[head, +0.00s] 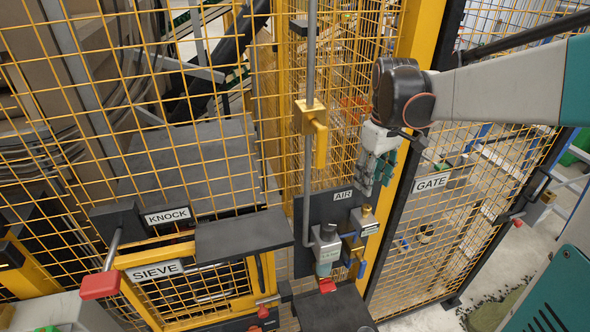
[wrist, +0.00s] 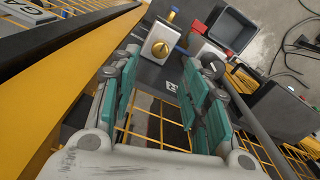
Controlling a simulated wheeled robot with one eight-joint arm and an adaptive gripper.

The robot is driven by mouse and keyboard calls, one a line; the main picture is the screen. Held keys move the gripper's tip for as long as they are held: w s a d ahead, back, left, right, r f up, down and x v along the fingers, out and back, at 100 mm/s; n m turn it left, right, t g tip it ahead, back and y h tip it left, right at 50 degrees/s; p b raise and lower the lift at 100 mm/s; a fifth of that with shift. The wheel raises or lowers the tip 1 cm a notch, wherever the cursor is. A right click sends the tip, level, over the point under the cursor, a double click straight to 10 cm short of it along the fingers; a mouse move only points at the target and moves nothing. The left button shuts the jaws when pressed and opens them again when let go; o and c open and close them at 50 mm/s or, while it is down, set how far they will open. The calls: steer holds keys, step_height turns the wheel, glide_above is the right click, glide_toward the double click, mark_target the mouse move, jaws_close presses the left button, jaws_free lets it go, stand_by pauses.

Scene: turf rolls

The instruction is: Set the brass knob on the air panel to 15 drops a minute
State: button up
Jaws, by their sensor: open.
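The dark air panel (head: 317,212) carries an AIR label (head: 342,195) and hangs by the yellow post. A small brass knob (head: 366,210) tops a unit on its right side. In the wrist view I take the round brass piece on a pale block (wrist: 160,48) to be this knob; its setting cannot be read. My gripper (head: 377,186) hangs just above the knob, with teal-padded fingers pointing down. In the wrist view my gripper (wrist: 160,66) is open, nothing between its fingers, and the knob shows beyond the tips, apart from them.
A grey unit with a clear bowl (head: 325,243) stands left of the knob, with blue handles (head: 361,268) close below the knob. A yellow valve handle (head: 320,144) sits on the vertical pipe. Yellow mesh fencing and a GATE sign (head: 431,182) flank the panel. A dark shelf (head: 241,236) juts out left.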

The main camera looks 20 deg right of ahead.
mark_target(367, 206)
step_height(367, 206, down, 10)
steer(key=shift+r, duration=0.1)
stand_by(0.4)
jaws_close()
